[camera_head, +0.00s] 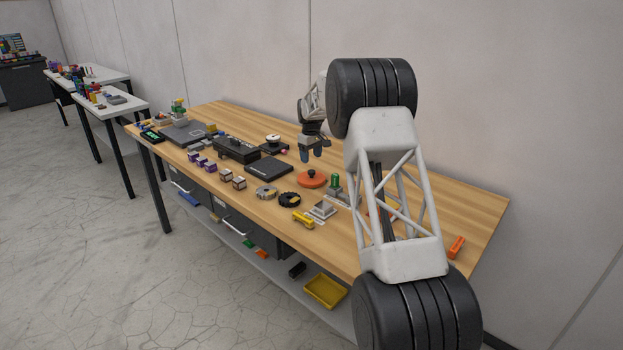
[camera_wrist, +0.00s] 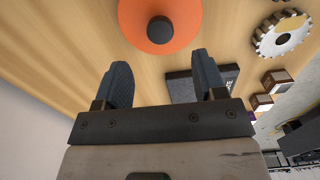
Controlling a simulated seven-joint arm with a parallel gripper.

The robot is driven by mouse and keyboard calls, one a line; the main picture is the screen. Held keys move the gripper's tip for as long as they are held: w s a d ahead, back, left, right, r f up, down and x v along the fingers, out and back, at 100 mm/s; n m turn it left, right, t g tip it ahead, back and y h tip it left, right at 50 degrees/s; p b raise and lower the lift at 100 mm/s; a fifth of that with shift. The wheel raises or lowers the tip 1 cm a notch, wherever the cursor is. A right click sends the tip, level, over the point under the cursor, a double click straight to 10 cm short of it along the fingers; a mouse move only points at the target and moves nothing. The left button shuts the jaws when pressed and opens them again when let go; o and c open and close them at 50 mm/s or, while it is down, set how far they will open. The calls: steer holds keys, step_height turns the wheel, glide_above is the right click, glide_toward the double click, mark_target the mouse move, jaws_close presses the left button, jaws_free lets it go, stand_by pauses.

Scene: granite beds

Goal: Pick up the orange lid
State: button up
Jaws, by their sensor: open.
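The orange lid (camera_head: 312,179) is a round disc with a dark knob in its centre, lying on the wooden workbench (camera_head: 460,205). In the wrist view the lid (camera_wrist: 185,35) shows at the top, partly cut off by the frame edge, beyond the fingertips. My gripper (camera_head: 311,155) is above the bench, just behind and over the lid in the head view. Its two dark blue fingers (camera_wrist: 160,75) are apart with nothing between them. The lid is not touched.
A flat black box (camera_head: 269,167) lies left of the lid. A green-topped piece (camera_head: 335,183) stands close on its right. Bare wood lies behind the lid.

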mark_target(312, 171)
steer(key=shift+f, duration=1.2)
steer(key=shift+s+d+f, duration=0.1)
steer(key=shift+s+f, duration=0.05)
steer(key=shift+f, duration=2.45)
steer(key=c, duration=1.2)
steer(key=shift+r, duration=0.1)
steer(key=shift+r, duration=4.9)
steer(key=shift+d, duration=0.1)
